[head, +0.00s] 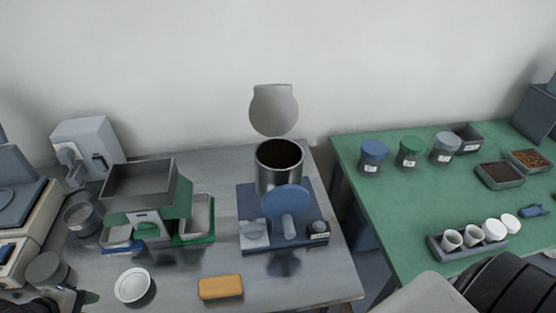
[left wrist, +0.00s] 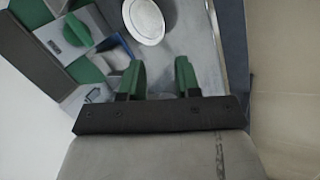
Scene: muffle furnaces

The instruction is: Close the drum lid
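The steel drum (head: 279,170) stands upright on a blue-based machine (head: 285,240) on the grey table, with dark material inside. Its round grey lid (head: 274,110) stands open, raised behind the drum mouth. My left gripper (left wrist: 160,72) shows two green fingers spread apart with nothing between them in the left wrist view. It is above the table near a white dish (left wrist: 145,20), well away from the drum, which is not in that view. My right gripper is not in view.
A scale-like device with a grey tray (head: 139,184) stands left of the drum. An orange block (head: 220,288) and the white dish (head: 133,285) lie in front. A green table (head: 400,205) at right holds jars, trays and a cup rack (head: 470,249).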

